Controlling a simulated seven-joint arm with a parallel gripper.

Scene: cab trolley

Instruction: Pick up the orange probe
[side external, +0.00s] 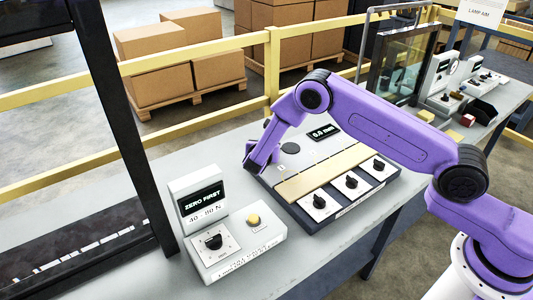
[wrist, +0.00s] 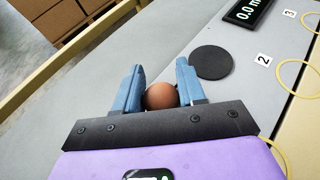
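A round orange-brown ball end, which looks like the orange probe (wrist: 161,96), shows between the blue fingers of my gripper (wrist: 160,80) in the wrist view. Its lower part is hidden behind the dark gripper bar. The fingers stand apart, one on each side of the ball and very close to it. I cannot tell whether they press on it. In the side external view my gripper (side external: 252,163) is low at the left edge of the dark-framed panel (side external: 283,183), and I cannot make out the probe there.
A black disc (wrist: 211,62) lies right of my gripper, near a 0.0 readout (wrist: 246,12). The panel carries a tan strip (side external: 318,177) and three knobs. A "ZERO FIRST" box (side external: 197,200) stands front left. Grey table is clear between. A yellow rail (side external: 200,60) runs behind.

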